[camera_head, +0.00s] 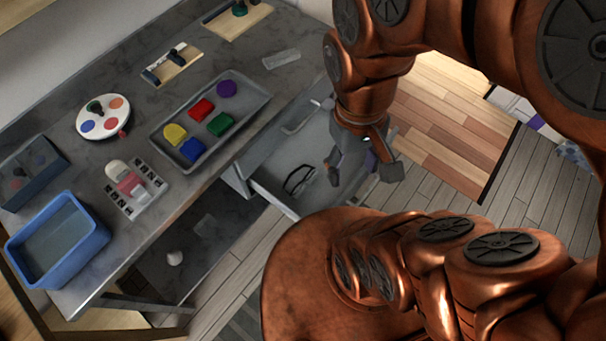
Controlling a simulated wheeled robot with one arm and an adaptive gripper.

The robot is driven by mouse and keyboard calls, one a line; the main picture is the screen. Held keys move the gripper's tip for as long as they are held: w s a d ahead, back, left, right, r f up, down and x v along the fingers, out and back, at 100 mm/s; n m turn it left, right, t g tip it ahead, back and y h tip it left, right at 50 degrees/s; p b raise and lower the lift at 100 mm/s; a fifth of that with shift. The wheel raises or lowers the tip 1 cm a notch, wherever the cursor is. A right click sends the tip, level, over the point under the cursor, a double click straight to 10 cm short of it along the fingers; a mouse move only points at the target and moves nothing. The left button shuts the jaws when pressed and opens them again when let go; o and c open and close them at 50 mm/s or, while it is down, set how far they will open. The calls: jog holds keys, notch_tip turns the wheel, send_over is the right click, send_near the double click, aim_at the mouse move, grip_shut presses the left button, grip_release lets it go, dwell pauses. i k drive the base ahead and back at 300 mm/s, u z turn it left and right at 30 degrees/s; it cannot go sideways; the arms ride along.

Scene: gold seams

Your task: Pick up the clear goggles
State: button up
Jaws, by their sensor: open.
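The clear goggles (299,180) have a dark frame and lie in an open drawer (268,178) under the counter, near the drawer's front right. My gripper (366,180) is open and points down just to the right of the goggles, apart from them in the picture. Its height over the drawer is hard to tell. My copper-coloured arm hides part of the drawer's right side and front.
The grey counter (150,225) holds a tray (262,98) of coloured blocks, a blue bin (58,243), a white round palette (103,118) and several small items. A lower open compartment (205,245) is at the front. Wooden floor (440,130) lies to the right.

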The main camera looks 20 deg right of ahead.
aim_at(298, 191)
jog(key=u, duration=3.25)
jog(key=k, duration=1.4)
jog(key=z, duration=0.9)
